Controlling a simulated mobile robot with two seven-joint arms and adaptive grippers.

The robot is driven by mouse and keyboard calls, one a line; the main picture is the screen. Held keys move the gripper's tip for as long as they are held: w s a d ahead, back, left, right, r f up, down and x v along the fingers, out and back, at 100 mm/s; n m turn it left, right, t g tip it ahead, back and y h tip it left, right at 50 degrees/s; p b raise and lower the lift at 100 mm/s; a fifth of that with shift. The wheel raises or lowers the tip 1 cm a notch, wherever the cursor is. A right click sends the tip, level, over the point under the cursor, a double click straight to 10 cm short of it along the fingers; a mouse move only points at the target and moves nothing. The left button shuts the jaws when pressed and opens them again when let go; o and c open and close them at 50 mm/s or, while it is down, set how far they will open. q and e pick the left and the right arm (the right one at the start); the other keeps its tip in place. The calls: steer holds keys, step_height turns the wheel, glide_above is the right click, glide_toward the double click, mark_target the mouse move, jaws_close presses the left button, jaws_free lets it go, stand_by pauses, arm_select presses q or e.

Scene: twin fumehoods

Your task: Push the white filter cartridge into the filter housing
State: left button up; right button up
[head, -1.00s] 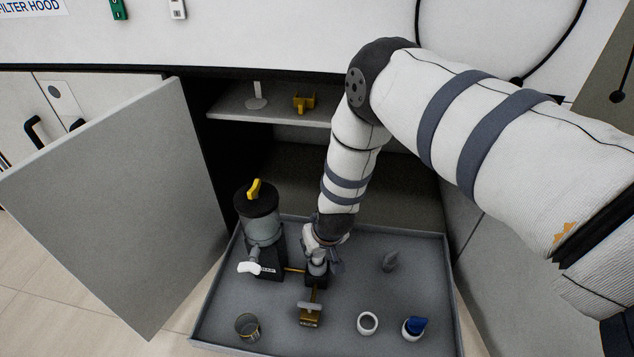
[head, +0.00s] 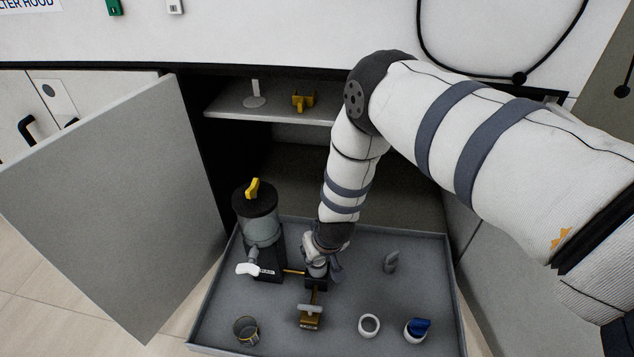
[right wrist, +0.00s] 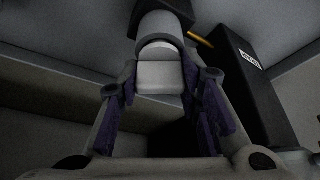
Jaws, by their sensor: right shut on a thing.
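The white filter cartridge (right wrist: 160,76) shows between the purple-padded fingers of my right gripper (right wrist: 162,95) in the right wrist view. The gripper is shut on it. The cartridge's far end meets a grey cylinder, which looks like the filter housing (right wrist: 160,27), set in a dark block. Whether the cartridge is partly inside is hard to tell. In the head view my right gripper (head: 318,258) points down over the dark block (head: 316,284), and hides the cartridge. My left gripper is not in view.
A grey tray (head: 278,318) holds a canister (head: 262,228) with a yellow handle on the left, a brass fitting (head: 311,317), a metal cup (head: 246,330), a white ring (head: 369,325) and a blue-topped container (head: 416,329). The open cabinet door (head: 110,210) stands left.

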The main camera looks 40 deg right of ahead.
steer(key=o, duration=1.1)
steer(key=v, duration=1.2)
steer(key=shift+w, duration=0.1)
